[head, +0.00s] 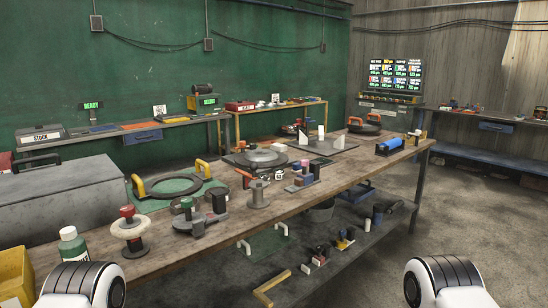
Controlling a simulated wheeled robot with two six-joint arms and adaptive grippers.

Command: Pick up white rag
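I cannot make out a white rag for certain in the head view. Small upright white pieces (303,137) stand near the middle of the long wooden workbench (150,262), too small to identify. White and black rounded parts of my own arms show at the bottom left and bottom right corners. Neither gripper shows, so what they hold is hidden.
A green-labelled bottle (72,246), a red-topped spool (130,232) and a yellow bin (15,278) are at the bench's near left. A round grey plate (262,157) and a blue cylinder (390,146) lie farther along. Open floor (470,225) is on the right.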

